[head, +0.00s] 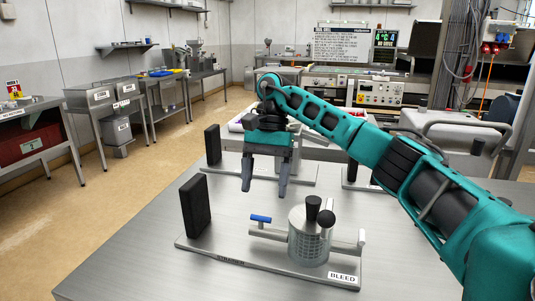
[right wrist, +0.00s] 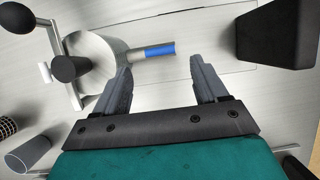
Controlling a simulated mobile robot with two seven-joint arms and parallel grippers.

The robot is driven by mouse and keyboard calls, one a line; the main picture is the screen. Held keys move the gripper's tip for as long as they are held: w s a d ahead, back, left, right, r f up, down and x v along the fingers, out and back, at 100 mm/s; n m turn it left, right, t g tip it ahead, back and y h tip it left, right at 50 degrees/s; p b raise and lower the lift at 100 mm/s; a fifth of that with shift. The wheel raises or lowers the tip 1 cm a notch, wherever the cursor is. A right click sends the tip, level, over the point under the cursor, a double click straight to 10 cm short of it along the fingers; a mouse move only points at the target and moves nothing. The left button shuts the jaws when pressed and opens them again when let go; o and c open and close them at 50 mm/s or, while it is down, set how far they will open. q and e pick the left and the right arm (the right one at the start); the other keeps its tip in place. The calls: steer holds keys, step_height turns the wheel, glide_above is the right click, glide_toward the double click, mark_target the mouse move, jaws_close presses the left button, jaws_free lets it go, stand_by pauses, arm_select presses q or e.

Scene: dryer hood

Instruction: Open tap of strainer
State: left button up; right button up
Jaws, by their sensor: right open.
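The strainer (head: 309,243) is a metal cylinder with a mesh-like side and black knobs on top, standing on a metal base plate. A short pipe runs left from it to a blue tap handle (head: 261,218). My right gripper (head: 265,192) points down above the blue handle, open and empty, apart from it. In the right wrist view the blue handle (right wrist: 160,50) shows just beyond the gap between the open fingertips (right wrist: 161,66), with the strainer (right wrist: 92,58) to the left. My left gripper is out of view.
A black upright block (head: 196,207) stands on the base plate's left end, and a BLEED label (head: 341,277) is at its front right. Another black block (head: 213,145) stands behind on a second plate. The table's left front (head: 130,262) is clear.

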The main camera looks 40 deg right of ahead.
steer(key=p+v, duration=0.2)
steer(key=v, duration=0.4)
steer(key=shift+r, duration=0.25)
steer(key=shift+d, duration=0.1)
